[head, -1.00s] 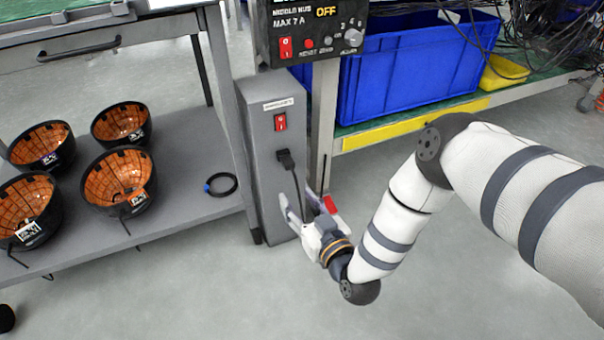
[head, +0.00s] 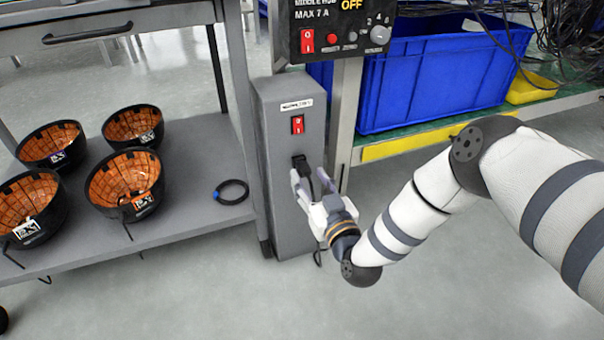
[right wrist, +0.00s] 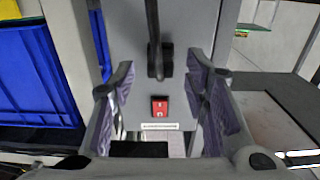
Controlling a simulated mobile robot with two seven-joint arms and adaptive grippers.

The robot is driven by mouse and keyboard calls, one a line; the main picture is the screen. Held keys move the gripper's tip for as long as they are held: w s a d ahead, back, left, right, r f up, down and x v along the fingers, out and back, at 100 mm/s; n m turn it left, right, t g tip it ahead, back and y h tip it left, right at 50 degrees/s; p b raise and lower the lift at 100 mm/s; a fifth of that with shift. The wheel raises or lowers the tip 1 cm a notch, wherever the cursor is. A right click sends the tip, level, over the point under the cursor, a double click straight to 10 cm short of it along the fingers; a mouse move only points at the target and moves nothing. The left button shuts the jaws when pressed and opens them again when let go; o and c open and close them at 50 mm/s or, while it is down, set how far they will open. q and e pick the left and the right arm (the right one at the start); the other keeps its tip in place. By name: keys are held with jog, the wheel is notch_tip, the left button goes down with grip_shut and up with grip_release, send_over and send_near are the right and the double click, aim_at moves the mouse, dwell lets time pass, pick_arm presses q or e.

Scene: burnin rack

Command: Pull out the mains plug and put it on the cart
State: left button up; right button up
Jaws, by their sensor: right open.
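The black mains plug (head: 300,163) sits in the front of the grey power box (head: 285,225), below a red switch (head: 297,124). Its black cord hangs down past my right gripper. My right gripper (head: 309,180) is open, its fingers pointing up at the plug. In the right wrist view the plug (right wrist: 160,60) and its cord lie between the two spread fingers, with a gap on each side. The grey cart (head: 200,155) stands left of the box, with a bare patch on its lower shelf. My left gripper is out of view.
Several black bowls with orange insides (head: 125,185) stand on the cart's lower shelf. A coiled black cable (head: 231,192) lies near its right edge. A control panel reading OFF (head: 335,30) is above the box. A blue crate (head: 435,75) stands behind on a green shelf.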

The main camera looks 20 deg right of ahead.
aim_at(309, 178)
jog(key=w+b, duration=0.1)
jog(key=w, duration=0.1)
jog(key=shift+w, duration=0.6)
jog(key=shift+r+p, duration=0.1)
jog(key=shift+p, duration=0.2)
dwell(0.6)
grip_shut()
jog(key=shift+s, duration=0.15)
jog(key=shift+s+p, duration=1.9)
jog(key=shift+s, duration=0.95)
